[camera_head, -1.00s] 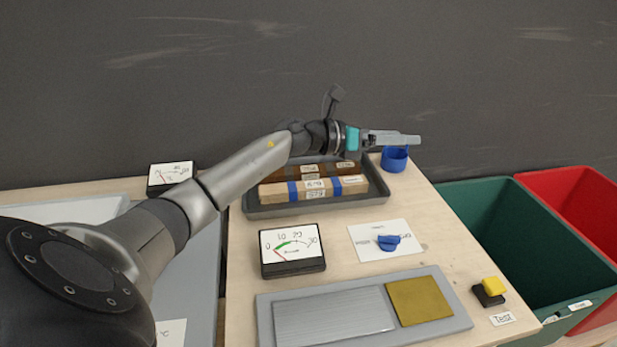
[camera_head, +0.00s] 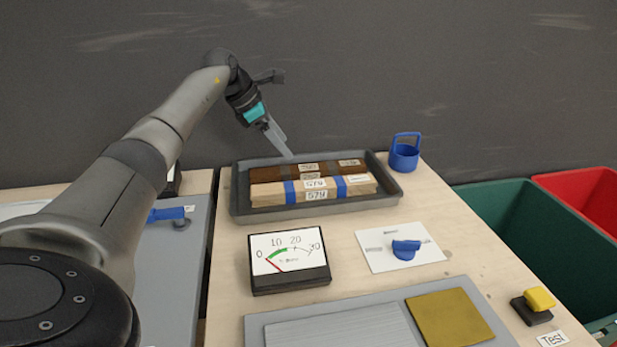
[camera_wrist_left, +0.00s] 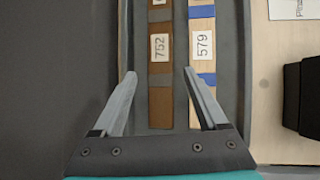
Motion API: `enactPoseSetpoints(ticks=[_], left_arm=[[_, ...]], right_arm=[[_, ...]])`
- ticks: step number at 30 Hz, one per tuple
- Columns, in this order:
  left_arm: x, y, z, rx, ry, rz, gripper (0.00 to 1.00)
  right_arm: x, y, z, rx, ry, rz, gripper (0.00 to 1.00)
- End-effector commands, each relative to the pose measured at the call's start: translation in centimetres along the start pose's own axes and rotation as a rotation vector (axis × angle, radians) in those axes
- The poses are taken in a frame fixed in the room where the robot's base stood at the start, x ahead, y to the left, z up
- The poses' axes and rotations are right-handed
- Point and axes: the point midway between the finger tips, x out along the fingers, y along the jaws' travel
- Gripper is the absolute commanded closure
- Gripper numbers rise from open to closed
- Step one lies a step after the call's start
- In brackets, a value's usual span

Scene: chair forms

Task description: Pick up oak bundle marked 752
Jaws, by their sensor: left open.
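The dark brown oak bundle marked 752 (camera_wrist_left: 160,101) shows in the left wrist view, running away between my open fingers. In the head view the dark bundle (camera_head: 329,168) lies at the back of the grey tray (camera_head: 384,203). A pale bundle marked 579 (camera_head: 270,194) with blue bands lies in front of it; it also shows in the left wrist view (camera_wrist_left: 202,66). My left gripper (camera_head: 284,148) is open and empty, pointing down above the tray's back left. In the left wrist view its right finger overlaps the pale bundle's near edge. My right gripper is not in view.
A blue cup-like holder (camera_head: 404,156) stands right of the tray. A meter (camera_head: 289,261), a card with a blue knob (camera_head: 405,249) and a grey plate (camera_head: 335,330) lie in front. A green bin (camera_head: 530,235) and red bin (camera_head: 590,190) stand at right. A dark wall is close behind.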

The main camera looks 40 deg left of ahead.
Motion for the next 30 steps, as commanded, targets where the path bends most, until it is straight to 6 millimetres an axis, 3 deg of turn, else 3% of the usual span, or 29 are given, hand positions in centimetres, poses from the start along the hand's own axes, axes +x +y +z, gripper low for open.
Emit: enactPoseSetpoints(ticks=[1, 4, 16, 30], left_arm=[[1.5, -0.1, 0.0, -0.002, -0.003, -0.003, 0.24], [3.4, -0.1, 0.1, -0.001, -0.003, -0.003, 0.24], [5.8, -0.1, 0.2, 0.000, -0.003, 0.000, 0.24], [10.1, -0.3, 0.9, -0.001, -0.003, 0.001, 0.24]], right_arm=[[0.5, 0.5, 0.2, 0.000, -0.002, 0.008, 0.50], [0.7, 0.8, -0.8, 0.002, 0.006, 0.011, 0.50], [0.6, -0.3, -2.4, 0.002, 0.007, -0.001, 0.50], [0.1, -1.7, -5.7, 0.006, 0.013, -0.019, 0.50]])
